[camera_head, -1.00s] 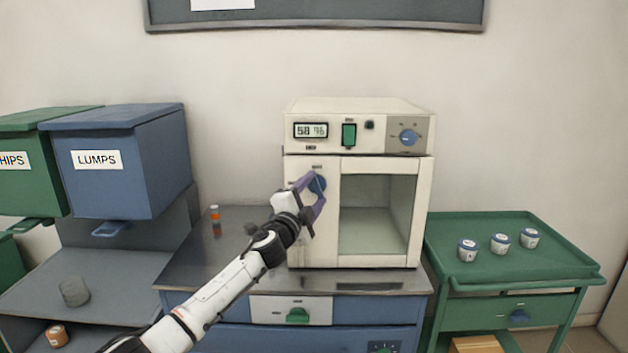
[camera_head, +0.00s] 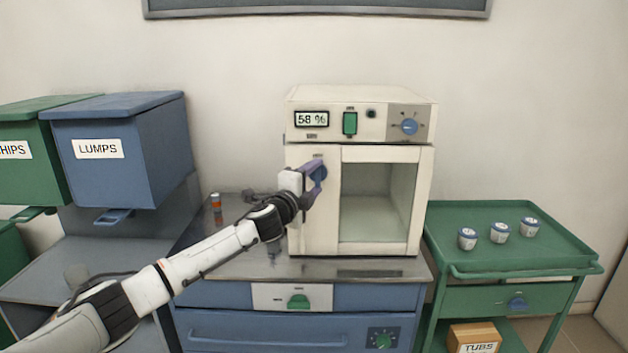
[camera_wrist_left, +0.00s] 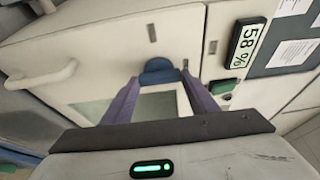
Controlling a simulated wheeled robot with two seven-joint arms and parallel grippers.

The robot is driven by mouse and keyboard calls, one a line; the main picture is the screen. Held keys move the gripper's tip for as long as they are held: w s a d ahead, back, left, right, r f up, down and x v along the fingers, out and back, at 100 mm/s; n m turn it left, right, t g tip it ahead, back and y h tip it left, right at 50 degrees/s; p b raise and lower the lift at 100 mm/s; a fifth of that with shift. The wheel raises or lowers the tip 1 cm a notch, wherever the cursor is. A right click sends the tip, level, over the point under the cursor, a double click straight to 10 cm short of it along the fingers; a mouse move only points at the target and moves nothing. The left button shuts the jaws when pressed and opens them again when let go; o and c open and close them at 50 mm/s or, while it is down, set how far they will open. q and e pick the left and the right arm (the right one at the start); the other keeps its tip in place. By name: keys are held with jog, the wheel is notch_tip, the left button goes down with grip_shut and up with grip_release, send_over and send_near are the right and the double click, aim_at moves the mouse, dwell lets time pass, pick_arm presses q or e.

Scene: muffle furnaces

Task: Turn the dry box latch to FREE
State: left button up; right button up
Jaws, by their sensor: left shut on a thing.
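The dry box (camera_head: 290,215) is a cream cabinet on the bench, with a windowed front that looks shut. Its latch is a blue round knob (camera_head: 319,173) at the upper left of the door; it also shows in the wrist view (camera_wrist_left: 158,72). My left gripper (camera_head: 314,178) has its purple fingers on either side of the latch and is shut on it. The fingers partly cover the knob, so I cannot read which mark it points to. My right gripper is not in view.
Above the door are a 58 % readout (camera_head: 311,119), a green switch (camera_head: 350,123) and a blue dial (camera_head: 409,127). A green cart (camera_head: 470,255) with several tubs stands right. Blue LUMPS bin (camera_head: 120,180) stands left. A small orange vial (camera_head: 216,202) stands on the bench (camera_head: 225,235).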

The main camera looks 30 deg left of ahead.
pick_arm(q)
jog(key=o, duration=1)
jog(key=shift+o, duration=0.2)
jog(key=s+d+b, duration=0.1)
jog(key=s+d, duration=0.1)
jog(key=s, duration=0.8)
jog(key=shift+b, duration=0.35)
